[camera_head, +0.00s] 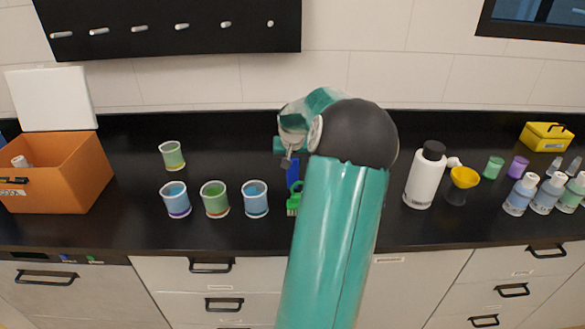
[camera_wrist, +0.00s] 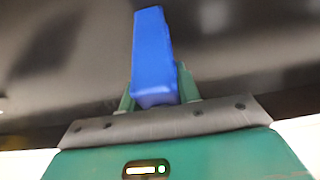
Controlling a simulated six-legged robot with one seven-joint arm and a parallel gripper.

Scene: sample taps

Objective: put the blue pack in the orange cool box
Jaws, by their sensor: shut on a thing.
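The blue pack (camera_wrist: 153,55) is a long block, held upright between the two green fingers of my gripper (camera_wrist: 158,92) in the wrist view. My gripper is shut on it. In the head view a small part of the blue pack (camera_head: 293,172) shows beside my arm, above the dark counter; my arm hides the rest. The orange cool box (camera_head: 58,180) stands at the far left of the counter, well to the left of my gripper. Its white lid stands up behind it and its top is open. A pale item shows inside it.
Several cups (camera_head: 215,199) of blue and green liquid stand between the cool box and my gripper. A white bottle (camera_head: 425,177), a yellow funnel (camera_head: 464,178) and several small bottles (camera_head: 545,194) stand to the right, with a yellow case (camera_head: 546,137) behind. A green thing (camera_head: 293,204) lies below my gripper.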

